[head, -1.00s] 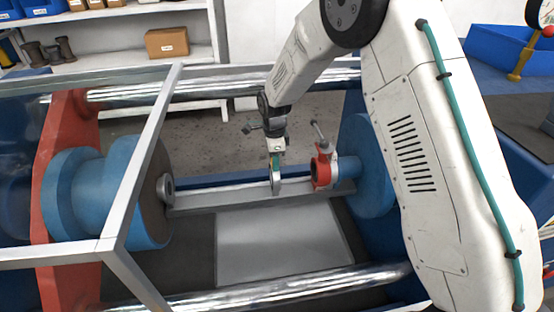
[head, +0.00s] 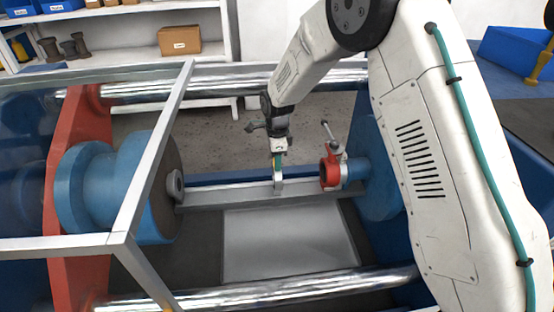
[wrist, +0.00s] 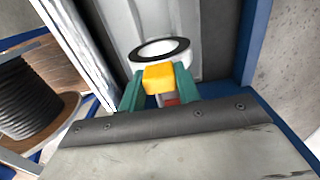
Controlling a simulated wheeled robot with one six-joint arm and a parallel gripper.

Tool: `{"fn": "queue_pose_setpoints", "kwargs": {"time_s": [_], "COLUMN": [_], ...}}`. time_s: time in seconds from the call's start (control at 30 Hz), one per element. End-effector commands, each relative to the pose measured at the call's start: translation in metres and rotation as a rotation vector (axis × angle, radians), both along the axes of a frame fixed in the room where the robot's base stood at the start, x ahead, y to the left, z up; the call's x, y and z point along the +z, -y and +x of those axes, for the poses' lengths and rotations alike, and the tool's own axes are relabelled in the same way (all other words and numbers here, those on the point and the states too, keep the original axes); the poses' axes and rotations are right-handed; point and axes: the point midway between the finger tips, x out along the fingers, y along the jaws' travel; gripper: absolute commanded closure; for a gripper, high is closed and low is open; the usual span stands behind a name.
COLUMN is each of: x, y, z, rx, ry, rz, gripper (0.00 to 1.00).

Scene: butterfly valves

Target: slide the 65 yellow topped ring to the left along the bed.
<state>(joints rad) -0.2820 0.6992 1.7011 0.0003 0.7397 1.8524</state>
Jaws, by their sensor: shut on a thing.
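The yellow-topped ring (head: 278,187) stands upright on the pale bed (head: 230,194), between the blue flange on the left and the red clamp on the right. My gripper (head: 278,158) reaches down from above. In the wrist view my teal fingers (wrist: 159,82) are shut on the ring's yellow top block (wrist: 158,76). The ring's white body with a dark inner lining (wrist: 160,50) shows just beyond the block. The number 65 cannot be read.
A blue flange with a grey end ring (head: 176,186) stands at the bed's left end. A metal frame bar (head: 150,150) crosses the left side. The bed between ring and left flange is clear.

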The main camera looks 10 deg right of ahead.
Motion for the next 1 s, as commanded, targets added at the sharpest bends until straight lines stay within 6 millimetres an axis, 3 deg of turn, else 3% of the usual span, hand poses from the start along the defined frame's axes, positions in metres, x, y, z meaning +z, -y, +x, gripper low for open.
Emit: {"fn": "queue_pose_setpoints", "kwargs": {"time_s": [1.0], "x": [0.000], "y": [-0.034], "z": [0.000], "rx": [0.001], "ry": [0.001], "rz": [0.000], "gripper": [1.00]}}
